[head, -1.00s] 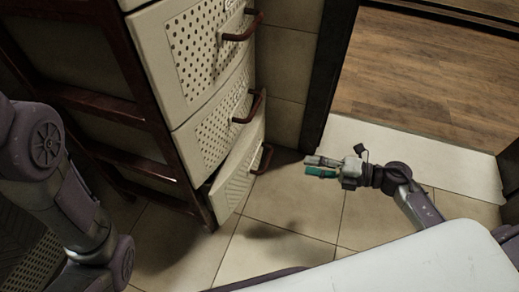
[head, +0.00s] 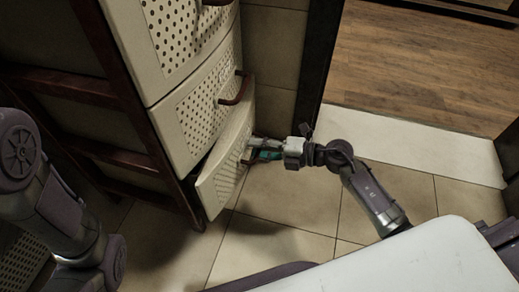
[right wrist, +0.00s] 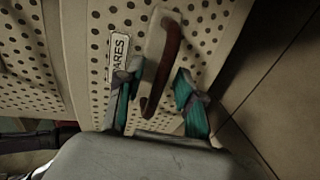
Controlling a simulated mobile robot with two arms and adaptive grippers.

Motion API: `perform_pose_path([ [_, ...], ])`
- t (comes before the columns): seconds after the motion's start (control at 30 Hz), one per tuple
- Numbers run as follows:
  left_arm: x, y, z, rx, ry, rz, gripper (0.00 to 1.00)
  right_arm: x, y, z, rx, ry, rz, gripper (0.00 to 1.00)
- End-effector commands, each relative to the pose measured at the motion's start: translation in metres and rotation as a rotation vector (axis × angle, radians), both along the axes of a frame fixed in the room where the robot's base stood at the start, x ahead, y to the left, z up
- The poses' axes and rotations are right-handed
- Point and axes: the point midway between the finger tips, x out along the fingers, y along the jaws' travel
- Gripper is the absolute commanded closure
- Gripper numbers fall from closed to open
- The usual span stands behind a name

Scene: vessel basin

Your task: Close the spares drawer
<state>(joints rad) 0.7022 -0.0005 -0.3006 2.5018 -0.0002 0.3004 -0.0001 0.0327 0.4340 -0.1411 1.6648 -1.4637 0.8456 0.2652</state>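The spares drawer (head: 220,172) is the lowest cream, perforated drawer of the cabinet in the head view. It stands partly out, with a dark gap along its left side. In the right wrist view, its front (right wrist: 205,35) carries a partly hidden label (right wrist: 118,52) reading "ARES" and a brown handle (right wrist: 163,62). My right gripper (head: 256,150) is at the drawer front. In the wrist view, its two teal-padded fingers (right wrist: 158,98) are apart, one on each side of the handle; I cannot tell whether they touch it. My left gripper is out of view.
Two more perforated drawers, the middle one (head: 205,115) and the upper one (head: 180,35), are above, with brown handles. A dark wooden frame (head: 125,85) borders the cabinet on the left. The tiled floor (head: 295,200) in front is clear. A doorway opens onto wooden flooring (head: 430,75).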

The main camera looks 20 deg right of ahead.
Motion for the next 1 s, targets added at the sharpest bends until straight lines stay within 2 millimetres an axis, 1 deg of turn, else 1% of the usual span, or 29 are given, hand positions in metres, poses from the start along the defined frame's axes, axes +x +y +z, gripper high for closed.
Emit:
perform_pose_path([
  [0.13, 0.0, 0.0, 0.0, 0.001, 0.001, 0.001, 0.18, 0.0, 0.0, 0.0, 0.0, 0.0, 0.0, 0.63],
  [0.27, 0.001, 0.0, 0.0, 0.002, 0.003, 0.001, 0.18, 0.0, 0.0, 0.0, 0.0, 0.0, 0.0, 0.85],
  [0.3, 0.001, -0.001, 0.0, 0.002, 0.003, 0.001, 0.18, 0.0, 0.0, 0.0, 0.0, 0.0, 0.0, 0.91],
  [0.37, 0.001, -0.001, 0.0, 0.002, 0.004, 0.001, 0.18, 0.0, 0.0, 0.0, 0.0, 0.0, 0.0, 1.0],
  [0.73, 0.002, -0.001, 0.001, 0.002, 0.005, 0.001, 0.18, 0.0, 0.001, 0.0, 0.0, 0.001, 0.0, 1.0],
  [0.87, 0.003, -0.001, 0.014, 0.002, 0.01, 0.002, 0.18, 0.011, 0.015, 0.005, 0.003, 0.001, 0.001, 1.0],
  [1.0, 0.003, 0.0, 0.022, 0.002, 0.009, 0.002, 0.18, 0.021, 0.03, 0.003, 0.0, 0.001, -0.001, 1.0],
])
